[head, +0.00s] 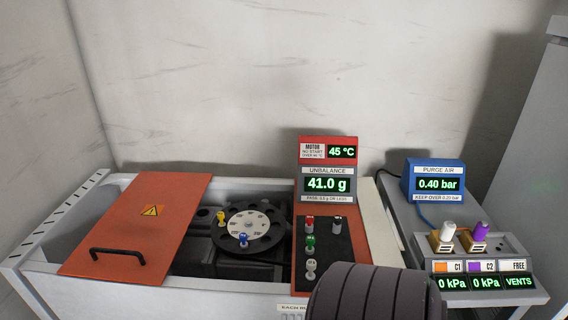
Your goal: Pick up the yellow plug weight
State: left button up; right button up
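The yellow plug weight (221,217) is a small knobbed peg. It stands at the upper left of the dark round rotor disc (270,246), near the disc's pale marked centre plate (248,225). A blue plug (243,240) stands lower on the same disc. Neither of my grippers shows in the head view, and nothing is seen touching the yellow plug.
An orange cover (140,215) with a black handle lies left of the disc. A dark panel (326,275) right of it holds several plugs. The unbalance display (328,184) reads 41.0 g. A purge air box (434,181) stands right. A dark ribbed body blocks the bottom.

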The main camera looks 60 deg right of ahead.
aim_at(220, 215)
jog(key=z, duration=1.55)
jog(key=i+j+z, duration=0.1)
jog(key=i, duration=0.35)
jog(key=i+j+z, duration=0.1)
jog(key=i+j, duration=0.15)
jog(key=i, duration=0.15)
